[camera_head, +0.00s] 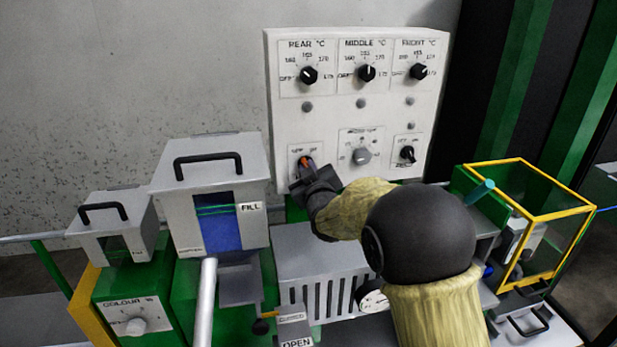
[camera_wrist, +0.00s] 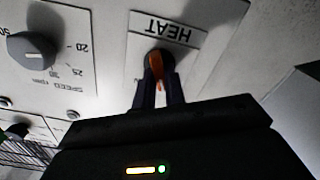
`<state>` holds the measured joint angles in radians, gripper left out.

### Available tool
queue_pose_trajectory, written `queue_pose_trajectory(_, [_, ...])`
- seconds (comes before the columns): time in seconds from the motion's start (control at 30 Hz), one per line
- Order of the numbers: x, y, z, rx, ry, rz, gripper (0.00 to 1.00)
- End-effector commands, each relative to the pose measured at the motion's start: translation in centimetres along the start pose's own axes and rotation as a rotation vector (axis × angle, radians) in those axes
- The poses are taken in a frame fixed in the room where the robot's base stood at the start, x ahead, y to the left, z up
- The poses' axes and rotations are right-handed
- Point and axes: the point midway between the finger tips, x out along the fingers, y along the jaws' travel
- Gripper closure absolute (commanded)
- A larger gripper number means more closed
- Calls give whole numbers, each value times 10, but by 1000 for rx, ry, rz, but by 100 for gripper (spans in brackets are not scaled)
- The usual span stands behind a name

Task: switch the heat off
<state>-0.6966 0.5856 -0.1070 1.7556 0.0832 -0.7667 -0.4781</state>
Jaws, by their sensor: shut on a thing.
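The heat switch (camera_wrist: 155,62) is a dark round knob with an orange grip, under a label reading HEAT in the wrist view, where the label appears upside down. In the head view the switch (camera_head: 304,160) sits at the lower left of the white control panel (camera_head: 340,110). My gripper (camera_wrist: 159,88) is shut on the orange grip, one finger on each side. In the head view my gripper (camera_head: 312,172) reaches the panel from below right and covers part of the switch. The switch's exact setting cannot be told.
Three black temperature knobs, including the rear one (camera_head: 308,75), line the panel's top. A FILL hopper (camera_head: 210,165) stands left, near my gripper. A yellow-edged guard box (camera_head: 540,200) is at the right.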

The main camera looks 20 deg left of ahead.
Motion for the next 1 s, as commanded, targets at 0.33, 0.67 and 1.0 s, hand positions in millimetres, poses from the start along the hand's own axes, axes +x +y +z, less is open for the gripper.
queue_pose_trajectory(0.33, [0, -1, 0, -63, -1, -2, 100])
queue_pose_trajectory(0.67, [0, -1, 0, -64, -1, -2, 78])
queue_pose_trajectory(1.0, [0, -1, 0, -62, 0, -1, 66])
